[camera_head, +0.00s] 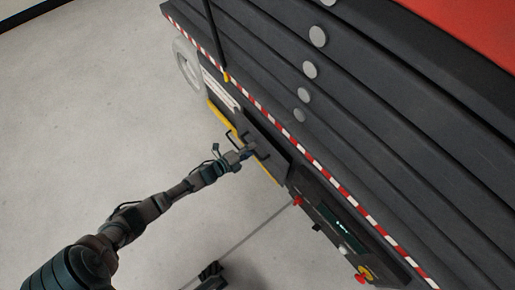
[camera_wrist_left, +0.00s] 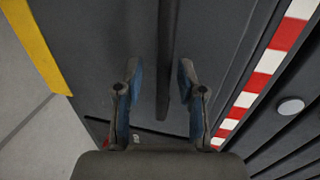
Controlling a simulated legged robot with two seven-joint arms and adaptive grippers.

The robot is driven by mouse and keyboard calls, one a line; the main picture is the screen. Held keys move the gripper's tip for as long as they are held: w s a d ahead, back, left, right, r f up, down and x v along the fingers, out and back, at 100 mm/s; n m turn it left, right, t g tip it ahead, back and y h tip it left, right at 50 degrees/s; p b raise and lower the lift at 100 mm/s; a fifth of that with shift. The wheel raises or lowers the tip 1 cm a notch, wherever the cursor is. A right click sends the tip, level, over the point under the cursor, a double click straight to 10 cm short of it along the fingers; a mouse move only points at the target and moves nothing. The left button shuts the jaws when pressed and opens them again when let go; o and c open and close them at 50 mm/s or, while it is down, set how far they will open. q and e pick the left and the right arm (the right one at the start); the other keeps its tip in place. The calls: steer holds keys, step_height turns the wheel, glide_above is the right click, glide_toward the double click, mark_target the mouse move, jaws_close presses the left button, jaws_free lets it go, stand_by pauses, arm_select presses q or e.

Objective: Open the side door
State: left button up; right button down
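The side door is a dark grey panel (camera_head: 268,145) low on the vehicle's flank, with a yellow strip along its lower edge. It fills much of the left wrist view (camera_wrist_left: 95,40). A dark bar, which looks like the door's handle (camera_wrist_left: 167,60), runs down between my left fingers in that view. My left gripper (camera_head: 246,150) is at the door, with its fingers (camera_wrist_left: 156,85) open and spread either side of the bar. Clear gaps show on both sides. A dark jointed part at the bottom edge of the head view looks like my right gripper (camera_head: 210,272); its fingers are unclear.
A red-and-white striped strip (camera_head: 290,143) runs along the vehicle above the door. A control panel (camera_head: 340,225) with red knobs is right of the door. A pale wheel (camera_head: 187,64) is at upper left. The grey floor (camera_head: 90,110) is open at left.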

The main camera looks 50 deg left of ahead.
arm_select(q)
steer(key=shift+w, duration=0.4)
jaws_close()
steer(key=shift+s+d, duration=0.1)
steer(key=shift+s, duration=0.05)
